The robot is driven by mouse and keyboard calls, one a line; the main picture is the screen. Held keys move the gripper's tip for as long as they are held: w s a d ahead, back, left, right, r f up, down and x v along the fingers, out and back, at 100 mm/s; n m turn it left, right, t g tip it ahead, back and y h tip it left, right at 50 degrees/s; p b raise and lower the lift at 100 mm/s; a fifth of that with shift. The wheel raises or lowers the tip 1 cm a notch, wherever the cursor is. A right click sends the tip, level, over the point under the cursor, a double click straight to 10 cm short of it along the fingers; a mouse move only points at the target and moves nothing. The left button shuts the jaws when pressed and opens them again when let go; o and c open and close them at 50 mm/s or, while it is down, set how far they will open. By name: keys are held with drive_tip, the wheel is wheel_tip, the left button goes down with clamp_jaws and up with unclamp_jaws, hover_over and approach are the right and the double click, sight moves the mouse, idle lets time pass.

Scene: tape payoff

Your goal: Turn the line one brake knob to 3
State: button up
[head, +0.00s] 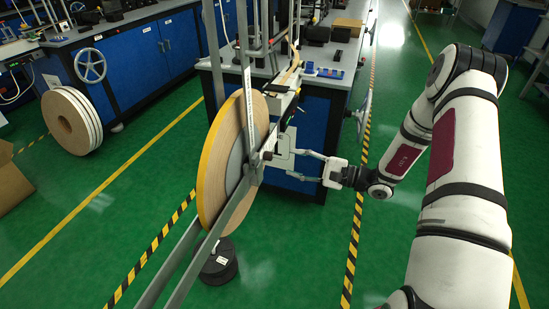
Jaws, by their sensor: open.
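A large tape reel (222,160) with a yellow rim stands upright on a grey metal frame (180,262) at the centre. At the reel's hub, on its right side, there is a small dark and metal fitting (267,155), which may be the brake knob. Its markings are too small to read. A pale plate (284,152) sits just right of it. My gripper (297,164) reaches in from the right with its two fingers spread apart and nothing seen between them. Its tips are close to the plate; I cannot tell whether they touch.
A blue-fronted bench (308,120) with a tape track stands behind the reel. More rolls (72,120) lean by the left bench. A round dark weight (218,262) is below the reel. Green floor (110,225) with striped tape is mostly open.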

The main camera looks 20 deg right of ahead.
sight(268, 156)
drive_tip(key=x, duration=0.7)
drive_tip(key=shift+a, duration=0.15)
drive_tip(key=shift+c, duration=0.3)
clamp_jaws()
